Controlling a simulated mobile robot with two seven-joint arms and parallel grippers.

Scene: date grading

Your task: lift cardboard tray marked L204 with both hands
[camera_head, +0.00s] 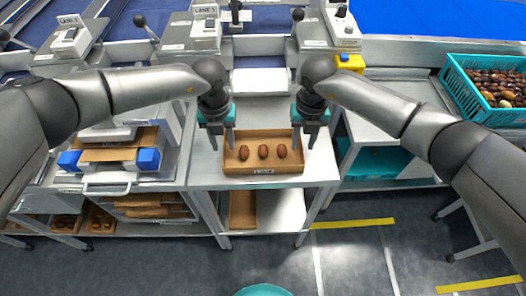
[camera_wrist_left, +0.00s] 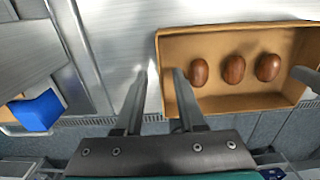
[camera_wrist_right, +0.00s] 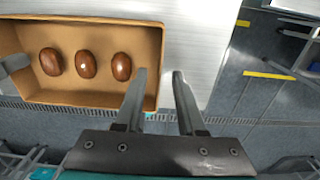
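The cardboard tray (camera_head: 233,168) lies flat on the metal table and holds three brown dates (camera_head: 263,152) in a row. A small label (camera_head: 262,171) is on its front wall, too small to read. My left gripper (camera_head: 216,148) is at the tray's left end. In the left wrist view its open fingers (camera_wrist_left: 155,95) are on either side of the left wall, one over the inside. My right gripper (camera_head: 311,145) is at the right end, and its open fingers (camera_wrist_right: 160,95) are likewise on either side of the right wall. I cannot tell whether any finger touches the cardboard.
A teal crate (camera_head: 452,76) full of dates stands at the right. A station with blue blocks (camera_head: 148,159) is at the left. Another cardboard tray (camera_head: 243,209) lies on the shelf below. Bare table (camera_head: 205,168) shows beside the tray.

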